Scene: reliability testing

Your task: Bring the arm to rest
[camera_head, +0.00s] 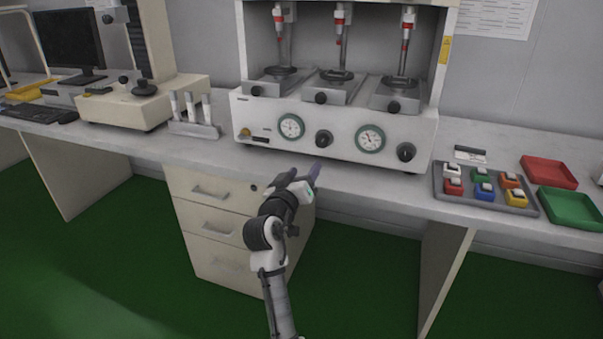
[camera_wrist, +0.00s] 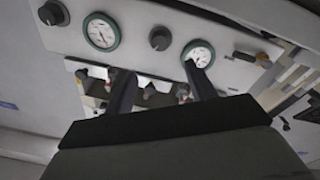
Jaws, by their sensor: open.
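My gripper (camera_head: 303,180) is at the end of my arm, in front of the bench edge and below the testing machine's front panel in the head view. In the wrist view my gripper (camera_wrist: 160,88) shows two dark fingers spread apart with nothing between them. The fingers point toward the machine's panel, which appears tilted and upside down there. My arm reaches up from the bottom middle of the head view, over the drawer unit.
The white testing machine (camera_head: 335,128) stands on the bench (camera_head: 330,178). A tray (camera_head: 484,203) of coloured blocks, a red tray (camera_head: 549,172) and a green tray (camera_head: 571,208) sit right. A tube rack (camera_head: 194,129) stands left. A drawer unit (camera_head: 215,228) is below.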

